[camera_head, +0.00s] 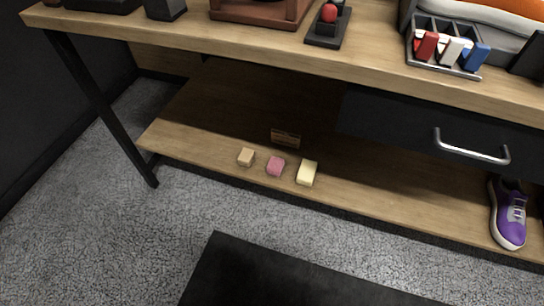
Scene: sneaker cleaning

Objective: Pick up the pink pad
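The pink pad (276,167) is a small block lying on the wooden lower shelf (400,200) of the table, near its front edge. It is the middle one of three small blocks in a row. A tan block (246,157) is to its left and a pale yellow block (307,173) is to its right, with small gaps between them. Neither of my grippers shows in the head view.
A small brown plate (286,138) stands behind the pads. The tabletop (360,65) overhangs the shelf, with a dark drawer (400,127) and its metal handle (470,147) at right. A purple sneaker (508,215) sits far right. A black mat (270,275) lies on grey carpet.

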